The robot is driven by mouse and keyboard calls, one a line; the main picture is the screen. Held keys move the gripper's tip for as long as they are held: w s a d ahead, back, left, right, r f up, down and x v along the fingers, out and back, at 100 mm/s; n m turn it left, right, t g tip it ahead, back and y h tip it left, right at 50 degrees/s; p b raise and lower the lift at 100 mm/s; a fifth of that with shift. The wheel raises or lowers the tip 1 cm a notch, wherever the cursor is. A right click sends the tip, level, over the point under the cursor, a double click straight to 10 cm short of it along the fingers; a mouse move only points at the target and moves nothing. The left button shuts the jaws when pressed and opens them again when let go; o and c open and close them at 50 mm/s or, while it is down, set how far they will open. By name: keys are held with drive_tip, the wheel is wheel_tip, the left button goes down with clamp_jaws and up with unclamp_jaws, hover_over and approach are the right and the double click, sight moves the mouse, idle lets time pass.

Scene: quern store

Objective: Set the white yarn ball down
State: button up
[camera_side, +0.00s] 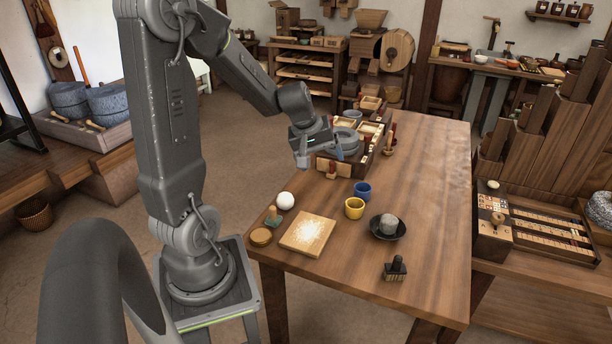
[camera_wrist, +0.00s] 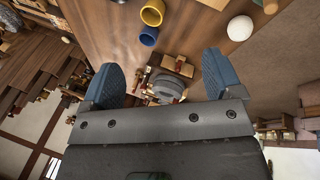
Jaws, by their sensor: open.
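The white yarn ball (camera_side: 286,200) rests on the near left part of the wooden table (camera_side: 430,190), behind a square board dusted with pale powder (camera_side: 309,234). It also shows in the wrist view as a white round thing (camera_wrist: 240,28) at the upper right. My gripper (camera_side: 318,160) is above the far part of the table, well away from the ball. In the wrist view my gripper (camera_wrist: 160,85) has its two blue fingers wide apart. A grey round stone piece (camera_wrist: 165,88) shows beyond and between them, apart from the fingers.
A blue cup (camera_side: 362,190) and a yellow cup (camera_side: 354,208) stand mid-table. A dark dish (camera_side: 387,228) holds a grey lump. A black block-shaped tool (camera_side: 396,268) lies near the front. A compartmented wooden box (camera_side: 372,150) is by my gripper. The table's right side is clear.

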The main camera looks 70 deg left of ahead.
drive_tip(key=s+d+r+m, duration=0.3)
drive_tip(key=d+m, duration=0.1)
drive_tip(key=d, duration=0.3)
drive_tip(key=s+d+r+m, duration=0.4)
drive_tip(key=d+m, duration=0.1)
drive_tip(key=d, duration=0.2)
drive_tip(key=s+d+r+m+t, duration=0.1)
drive_tip(key=s+d+r+m, duration=0.2)
drive_tip(key=d, duration=0.4)
drive_tip(key=shift+s+d+r+m, duration=0.35)
drive_tip(key=shift+s+m, duration=0.25)
drive_tip(key=shift+m, duration=0.4)
